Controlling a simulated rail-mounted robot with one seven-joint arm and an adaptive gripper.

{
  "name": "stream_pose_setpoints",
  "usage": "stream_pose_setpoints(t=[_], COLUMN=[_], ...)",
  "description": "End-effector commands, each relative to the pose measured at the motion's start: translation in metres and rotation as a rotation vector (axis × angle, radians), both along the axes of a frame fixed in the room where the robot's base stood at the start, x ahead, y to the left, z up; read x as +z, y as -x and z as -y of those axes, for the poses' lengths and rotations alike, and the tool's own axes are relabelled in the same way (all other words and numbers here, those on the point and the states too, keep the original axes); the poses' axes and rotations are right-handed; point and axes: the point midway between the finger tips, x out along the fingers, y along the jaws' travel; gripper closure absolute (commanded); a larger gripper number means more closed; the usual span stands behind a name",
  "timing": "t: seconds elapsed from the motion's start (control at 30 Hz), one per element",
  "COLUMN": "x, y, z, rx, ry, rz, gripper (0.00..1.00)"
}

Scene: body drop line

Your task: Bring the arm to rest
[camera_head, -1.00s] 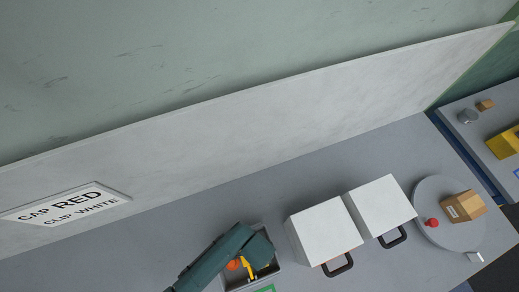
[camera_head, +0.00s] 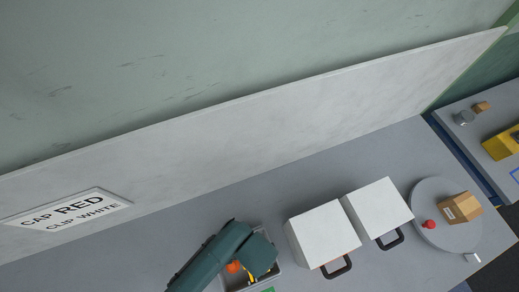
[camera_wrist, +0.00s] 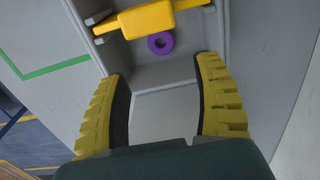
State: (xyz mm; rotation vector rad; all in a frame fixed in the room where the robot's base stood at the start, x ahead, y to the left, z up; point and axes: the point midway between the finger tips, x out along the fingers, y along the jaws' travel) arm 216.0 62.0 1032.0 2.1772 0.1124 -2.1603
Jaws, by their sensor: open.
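My gripper (camera_wrist: 164,105) shows in the wrist view as two yellow ridged fingers with dark inner pads. They stand well apart with nothing between them. The fingers are over a grey tray (camera_wrist: 222,32), which holds a yellow bar-shaped part (camera_wrist: 155,18) and a purple ring (camera_wrist: 160,44) beyond the fingertips. In the head view my dark green arm (camera_head: 222,258) reaches over the grey tray (camera_head: 277,270) at the bottom centre. It covers much of the tray, and an orange round thing (camera_head: 234,267) shows beside the arm.
Two white boxes with dark handles, one (camera_head: 323,236) nearer the tray and one (camera_head: 378,208) beyond, stand on the bench. A grey round plate (camera_head: 430,200) holds a cardboard box (camera_head: 460,208) and a red ball-like thing (camera_head: 429,224). A wall sign (camera_head: 75,210) reads "CAP RED, CLIP WHITE".

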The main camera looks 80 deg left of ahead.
Motion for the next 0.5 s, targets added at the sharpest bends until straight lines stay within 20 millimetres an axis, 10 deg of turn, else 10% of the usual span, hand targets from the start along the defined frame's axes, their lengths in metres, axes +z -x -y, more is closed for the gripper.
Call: stream_pose_setpoints(t=[0.37,0.5], x=[0.000,0.039], y=[0.000,-0.050], z=[0.000,0.002], rx=[0.000,-0.108], ry=[0.000,-0.049], rz=[0.000,0.091], gripper=[0.33,0.33])
